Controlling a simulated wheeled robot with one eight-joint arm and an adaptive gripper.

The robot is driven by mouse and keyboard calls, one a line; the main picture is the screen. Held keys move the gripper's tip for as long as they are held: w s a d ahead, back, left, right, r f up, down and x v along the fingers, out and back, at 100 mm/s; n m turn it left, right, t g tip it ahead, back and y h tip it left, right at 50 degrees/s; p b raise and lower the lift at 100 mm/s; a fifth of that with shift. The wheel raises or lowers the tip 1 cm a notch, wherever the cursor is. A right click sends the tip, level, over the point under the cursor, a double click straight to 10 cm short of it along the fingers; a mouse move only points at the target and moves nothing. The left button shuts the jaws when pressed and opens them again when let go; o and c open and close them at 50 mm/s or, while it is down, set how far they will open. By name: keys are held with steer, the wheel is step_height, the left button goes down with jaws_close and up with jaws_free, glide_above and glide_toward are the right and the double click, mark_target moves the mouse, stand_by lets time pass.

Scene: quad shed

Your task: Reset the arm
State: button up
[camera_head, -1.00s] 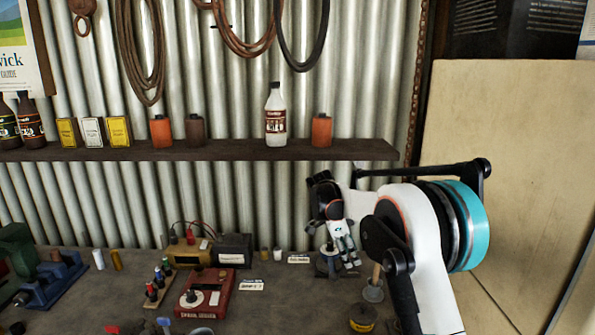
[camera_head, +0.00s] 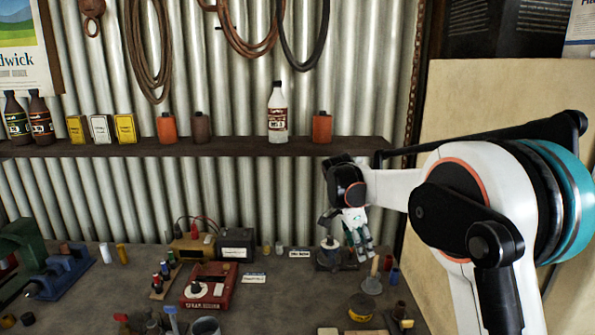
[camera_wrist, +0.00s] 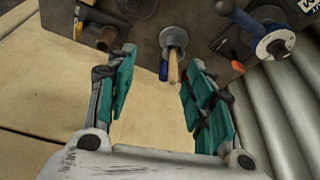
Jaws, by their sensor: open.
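My gripper (camera_head: 360,240) hangs at the end of my white and black arm on the right side of the head view, over the back right of the workbench. In the wrist view my gripper (camera_wrist: 160,95) shows its two teal-padded fingers spread wide apart, with nothing between them. Past the fingertips, a plunger-like tool with a wooden handle (camera_wrist: 173,68) stands on the bench. It also shows in the head view (camera_head: 373,277), just right of and below my gripper.
The workbench (camera_head: 270,300) carries a red spray-labelled box (camera_head: 208,287), a blue vise (camera_head: 65,273), a yellow tin (camera_head: 361,307) and small cups. A shelf (camera_head: 230,150) with bottles and cans runs along the corrugated wall. A tan board (camera_head: 490,90) stands behind my arm.

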steer(key=s+d+r+n+t+y, duration=0.1)
steer(key=s+r+n, duration=0.15)
steer(key=s, duration=0.35)
steer(key=s+d+r+n+t+b, duration=0.1)
steer(key=s+r+n, duration=0.15)
steer(key=s, duration=0.35)
steer(key=s+r+n+t+y, duration=0.1)
steer(key=s+r+n, duration=0.1)
steer(key=s+r, duration=0.3)
steer(key=s+f+n+t, duration=0.1)
steer(key=s+f+n, duration=0.3)
steer(key=s, duration=0.6)
steer(key=s+f+n+t+y+b, duration=0.1)
steer(key=s+f+n, duration=0.3)
steer(key=s, duration=0.7)
steer(key=shift+d+t+y, duration=0.2)
steer(key=shift+t+y, duration=0.1)
steer(key=shift+t, duration=0.3)
